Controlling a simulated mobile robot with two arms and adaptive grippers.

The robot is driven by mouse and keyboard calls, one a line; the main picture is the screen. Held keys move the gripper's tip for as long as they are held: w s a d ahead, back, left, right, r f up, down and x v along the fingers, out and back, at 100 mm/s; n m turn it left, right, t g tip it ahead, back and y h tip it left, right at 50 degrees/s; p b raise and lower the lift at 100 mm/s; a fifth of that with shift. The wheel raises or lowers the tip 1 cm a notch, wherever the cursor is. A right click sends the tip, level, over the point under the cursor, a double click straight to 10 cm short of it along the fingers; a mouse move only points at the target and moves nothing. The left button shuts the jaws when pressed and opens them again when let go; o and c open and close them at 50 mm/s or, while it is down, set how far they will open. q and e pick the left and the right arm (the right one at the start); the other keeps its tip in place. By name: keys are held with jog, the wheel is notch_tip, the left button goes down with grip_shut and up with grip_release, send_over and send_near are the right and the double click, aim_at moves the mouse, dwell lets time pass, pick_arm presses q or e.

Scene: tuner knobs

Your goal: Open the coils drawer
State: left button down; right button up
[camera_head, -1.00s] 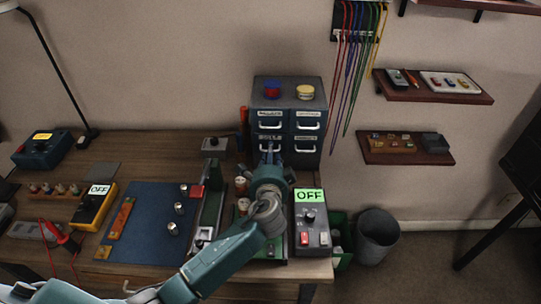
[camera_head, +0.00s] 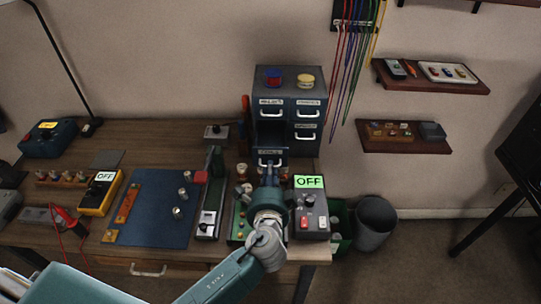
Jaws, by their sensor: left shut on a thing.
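The small dark blue drawer cabinet (camera_head: 289,90) stands at the back right of the desk. Its lower left drawer, the coils drawer (camera_head: 281,155), is pulled out toward me, with a dark opening above and behind its front. My left gripper (camera_head: 269,167) is shut at the front of this drawer, on its handle, which the fingers mostly hide. The drawer's inside is hard to make out. The other drawers of the cabinet are closed. My right gripper is not in view.
A red and a yellow spool (camera_head: 305,81) sit on the cabinet. Below the drawer, my arm passes over a green board (camera_head: 238,222) with small parts. A grey box with a green OFF display (camera_head: 309,182) is close on the right. A blue mat (camera_head: 152,205) lies left.

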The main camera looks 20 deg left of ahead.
pick_arm(q)
jog(key=shift+s+d+f, duration=0.1)
jog(key=shift+s+d, duration=0.05)
jog(key=shift+s, duration=0.3)
jog(key=c, duration=1.8)
grip_release()
jog(key=v, duration=1.2)
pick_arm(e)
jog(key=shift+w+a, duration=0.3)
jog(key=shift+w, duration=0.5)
